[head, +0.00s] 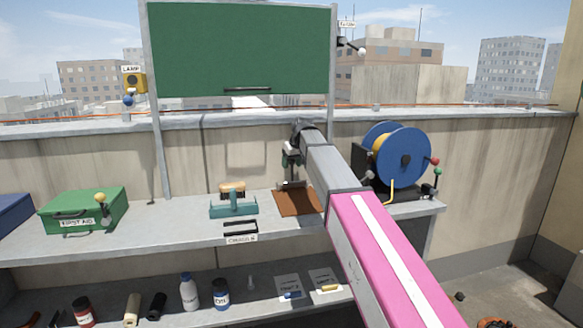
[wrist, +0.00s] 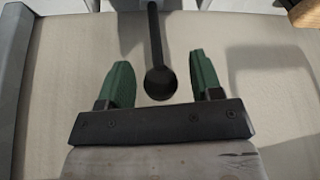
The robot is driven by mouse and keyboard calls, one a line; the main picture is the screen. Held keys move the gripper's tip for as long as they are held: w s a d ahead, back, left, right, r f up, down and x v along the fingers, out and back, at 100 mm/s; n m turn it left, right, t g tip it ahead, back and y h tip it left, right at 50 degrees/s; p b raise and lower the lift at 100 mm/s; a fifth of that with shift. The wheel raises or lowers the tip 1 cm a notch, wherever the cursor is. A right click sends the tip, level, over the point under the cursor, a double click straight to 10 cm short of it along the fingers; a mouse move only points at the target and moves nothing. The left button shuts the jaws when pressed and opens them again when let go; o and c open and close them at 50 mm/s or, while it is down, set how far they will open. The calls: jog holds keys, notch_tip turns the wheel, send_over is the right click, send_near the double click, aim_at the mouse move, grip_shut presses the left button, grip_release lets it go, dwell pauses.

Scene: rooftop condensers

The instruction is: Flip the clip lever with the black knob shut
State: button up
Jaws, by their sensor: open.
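In the wrist view, a black round knob (wrist: 160,84) sits on the near end of a thin dark lever (wrist: 156,35), which runs up to the top edge. My gripper (wrist: 161,65) is open, with one green finger on each side of the knob and a visible gap on both sides. In the head view my gripper (head: 291,158) is above the back of a brown board (head: 298,204) on the upper shelf. A small metal fitting stands below it there. The clip's base is not clear in either view, and my arm hides part of that area.
A teal tool with a wooden top (head: 232,204) stands left of the board. A blue cable reel (head: 401,152) is to the right. A green first aid box (head: 83,210) is far left. A post of the green panel (head: 240,48) rises behind my gripper. Another dark-knobbed lever (head: 355,46) is high on that post.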

jog(key=shift+x, duration=0.85)
